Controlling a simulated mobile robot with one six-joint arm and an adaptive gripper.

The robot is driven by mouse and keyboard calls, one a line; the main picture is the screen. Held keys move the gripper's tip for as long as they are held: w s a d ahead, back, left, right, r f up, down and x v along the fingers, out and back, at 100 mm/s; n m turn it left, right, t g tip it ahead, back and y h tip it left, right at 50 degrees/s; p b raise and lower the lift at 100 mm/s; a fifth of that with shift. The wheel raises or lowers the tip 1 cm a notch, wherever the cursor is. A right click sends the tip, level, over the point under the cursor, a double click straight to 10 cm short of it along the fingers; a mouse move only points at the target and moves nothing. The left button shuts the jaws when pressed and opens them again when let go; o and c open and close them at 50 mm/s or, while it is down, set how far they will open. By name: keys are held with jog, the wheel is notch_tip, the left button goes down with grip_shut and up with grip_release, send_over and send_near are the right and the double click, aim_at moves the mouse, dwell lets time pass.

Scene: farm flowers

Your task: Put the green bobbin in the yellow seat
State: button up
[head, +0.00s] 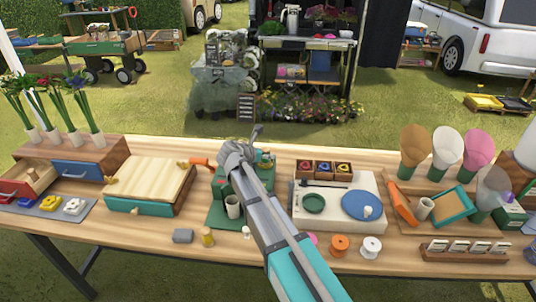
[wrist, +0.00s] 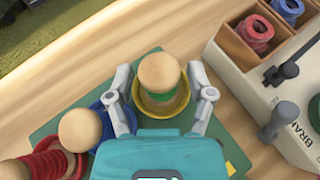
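The green bobbin (wrist: 183,93) has a round wooden knob and a green winding. In the wrist view it stands inside the yellow seat (wrist: 153,112), whose rim shows around its lower part. My gripper (wrist: 160,82) is open, with one finger on each side of the bobbin and a gap between each finger and the knob. The seat is on a green board (wrist: 47,133), which also shows in the head view (head: 218,217). In the head view my arm hides the gripper and most of the bobbin area.
Beside it, a wooden knob (wrist: 80,130) stands over a blue seat, and a red-wound bobbin (wrist: 45,165) lies further left. To the right is a pale board (head: 340,226) with a wooden tray of coloured rings (wrist: 252,35) and a dark lever.

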jog(key=shift+r, duration=0.15)
jog(key=shift+r+p, duration=0.2)
jog(key=shift+p, duration=0.1)
jog(key=shift+p+v, duration=2.8)
jog(key=shift+v, duration=3.15)
jog(key=shift+f, duration=0.15)
